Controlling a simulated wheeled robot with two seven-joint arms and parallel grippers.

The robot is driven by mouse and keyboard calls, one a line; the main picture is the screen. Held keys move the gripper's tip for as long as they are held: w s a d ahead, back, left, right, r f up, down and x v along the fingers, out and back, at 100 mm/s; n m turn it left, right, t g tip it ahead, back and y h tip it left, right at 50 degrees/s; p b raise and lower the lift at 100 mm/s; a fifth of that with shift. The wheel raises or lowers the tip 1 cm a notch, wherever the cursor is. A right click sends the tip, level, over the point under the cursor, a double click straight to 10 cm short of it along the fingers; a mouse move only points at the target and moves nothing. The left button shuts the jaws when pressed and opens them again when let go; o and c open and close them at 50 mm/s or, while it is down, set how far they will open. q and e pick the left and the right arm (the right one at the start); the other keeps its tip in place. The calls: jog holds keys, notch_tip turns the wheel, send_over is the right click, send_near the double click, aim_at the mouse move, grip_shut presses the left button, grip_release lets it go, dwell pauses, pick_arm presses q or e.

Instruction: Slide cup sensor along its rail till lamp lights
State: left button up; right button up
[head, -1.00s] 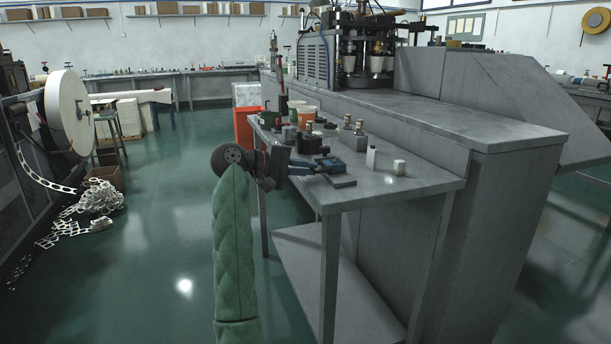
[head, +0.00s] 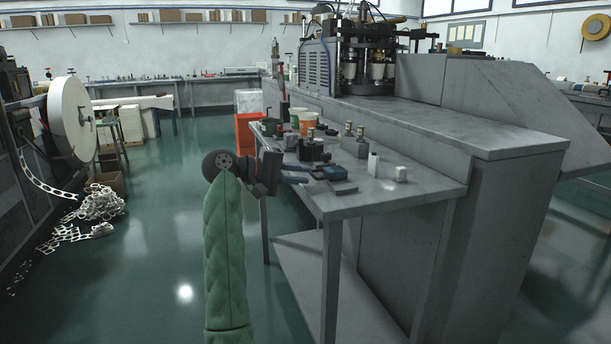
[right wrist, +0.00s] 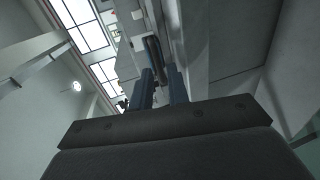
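My right gripper (head: 304,174) is at the left edge of the side table, at about the height of its top. My left gripper is not in view.
The side table (head: 410,196) carries a dark fixture (head: 313,149), a green tub, an orange tub (head: 308,122), a flat dark plate (head: 343,187) and two small white pieces. An orange bin (head: 247,132) stands behind it. Green floor is clear to the left, up to a heap of white scrap (head: 100,203).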

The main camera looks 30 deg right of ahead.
jog(key=v, duration=0.5)
jog(key=shift+w+a, duration=0.1)
jog(key=shift+a, duration=0.2)
